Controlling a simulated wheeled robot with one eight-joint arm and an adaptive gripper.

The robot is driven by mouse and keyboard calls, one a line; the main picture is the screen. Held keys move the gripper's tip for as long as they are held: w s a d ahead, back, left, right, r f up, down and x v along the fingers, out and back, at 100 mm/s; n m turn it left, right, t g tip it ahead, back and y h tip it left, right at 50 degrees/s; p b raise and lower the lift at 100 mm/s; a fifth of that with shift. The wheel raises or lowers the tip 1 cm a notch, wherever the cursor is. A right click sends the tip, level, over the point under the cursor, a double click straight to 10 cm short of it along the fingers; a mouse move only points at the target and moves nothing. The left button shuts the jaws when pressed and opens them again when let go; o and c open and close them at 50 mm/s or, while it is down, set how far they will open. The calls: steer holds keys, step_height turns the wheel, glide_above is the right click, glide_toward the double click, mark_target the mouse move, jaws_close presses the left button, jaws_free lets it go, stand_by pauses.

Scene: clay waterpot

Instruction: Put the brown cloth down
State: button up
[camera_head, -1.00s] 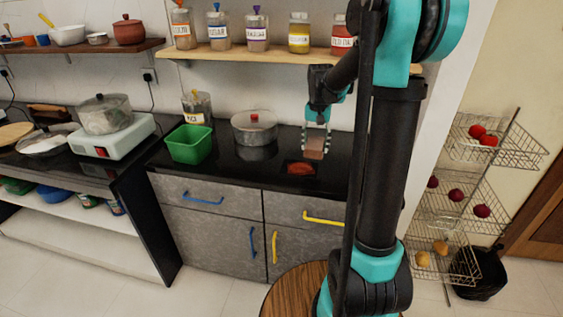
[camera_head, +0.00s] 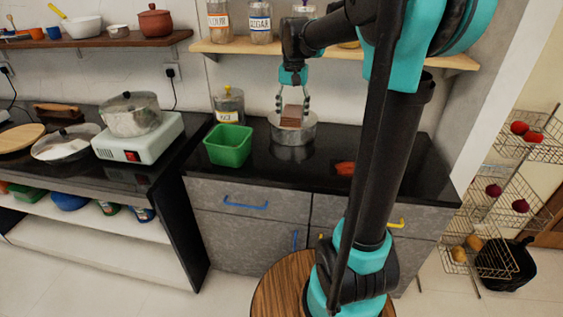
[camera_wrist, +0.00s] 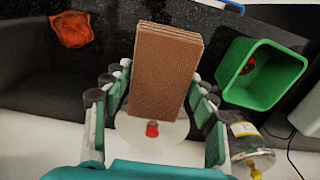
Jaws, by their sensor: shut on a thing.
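The folded brown cloth (camera_head: 291,116) is held between the fingers of my gripper (camera_head: 293,104), in the air in front of or above the steel pot (camera_head: 293,136). In the wrist view the cloth (camera_wrist: 165,75) stands out from between the two green-padded fingers (camera_wrist: 158,105). The pot's lid with a red knob (camera_wrist: 152,130) shows just below the cloth there. An orange-red cloth (camera_head: 345,168) lies flat on the black counter to the right, and also shows at the upper left of the wrist view (camera_wrist: 72,29).
The green bin (camera_head: 229,146) stands left of the pot, with a labelled jar (camera_head: 229,106) behind it. The black counter (camera_head: 390,165) has free room around the orange-red cloth. The shelf (camera_head: 240,46) with jars is above. A cooker with a covered pot (camera_head: 133,113) stands at left.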

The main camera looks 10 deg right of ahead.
mark_target(291, 165)
step_height(291, 165, down, 19)
stand_by(0.5)
steer(key=shift+f, duration=0.15)
steer(key=o, duration=1.2)
step_height(291, 165, up, 12)
steer(key=s+d+f+n+t, duration=0.1)
steer(key=s+d+f+t, duration=0.1)
steer(key=s+f, duration=0.4)
steer(key=s+d+f+n+t, duration=0.2)
steer(key=s+f, duration=0.4)
steer(key=s, duration=1)
steer(key=shift+n, duration=0.3)
